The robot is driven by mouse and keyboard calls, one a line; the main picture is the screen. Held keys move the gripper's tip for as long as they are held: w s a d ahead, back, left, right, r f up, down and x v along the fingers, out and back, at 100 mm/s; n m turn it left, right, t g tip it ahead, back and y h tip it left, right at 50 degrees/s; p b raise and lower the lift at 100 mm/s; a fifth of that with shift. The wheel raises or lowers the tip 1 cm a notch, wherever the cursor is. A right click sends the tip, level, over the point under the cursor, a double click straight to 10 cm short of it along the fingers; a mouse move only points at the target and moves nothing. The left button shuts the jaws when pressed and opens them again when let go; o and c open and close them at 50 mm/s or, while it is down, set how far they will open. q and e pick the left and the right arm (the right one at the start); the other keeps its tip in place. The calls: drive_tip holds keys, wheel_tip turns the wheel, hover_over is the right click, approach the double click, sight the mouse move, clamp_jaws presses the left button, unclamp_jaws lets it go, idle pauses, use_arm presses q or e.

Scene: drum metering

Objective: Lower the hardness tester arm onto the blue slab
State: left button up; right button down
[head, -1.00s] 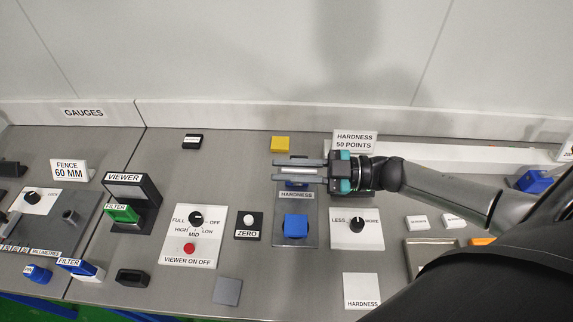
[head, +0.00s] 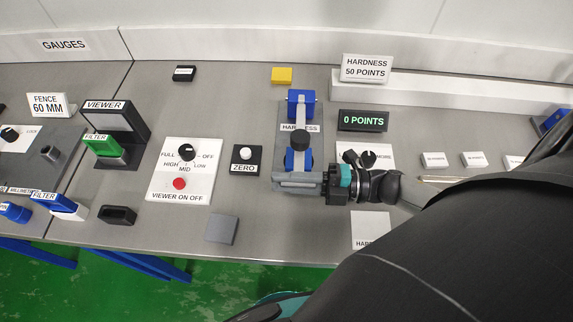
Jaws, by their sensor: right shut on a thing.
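The hardness tester (head: 285,150) is a grey plate with a blue hinge block (head: 300,98) at its back. Its light grey arm (head: 300,112) lies forward from the block and carries a black round piece (head: 300,140). The blue slab (head: 290,160) is under the arm, partly hidden by it and the black piece. Whether the arm touches the slab cannot be told. My right gripper (head: 300,181) comes in from the right at the plate's front end. It is shut on the arm's front end, which its fingers mostly hide. My left gripper is out of view.
A black display (head: 362,121) reads 0 POINTS beside the tester. A sign (head: 366,68) reads HARDNESS 50 POINTS. The LESS/MORE knob (head: 368,158) is partly behind my right wrist. The ZERO button (head: 246,154) is to the left. A grey square (head: 221,229) lies in front.

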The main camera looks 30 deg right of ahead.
wheel_tip(320, 180, down, 2)
drive_tip(key=shift+f+b, duration=0.1)
drive_tip(key=shift+b, duration=0.45)
drive_tip(key=shift+s, duration=0.1)
drive_tip(key=shift+f, duration=0.2)
drive_tip(key=c, duration=0.8)
unclamp_jaws()
drive_tip(key=shift+d, duration=0.1)
drive_tip(key=shift+r, duration=0.1)
wheel_tip(320, 180, up, 20)
drive_tip(key=p, duration=0.6)
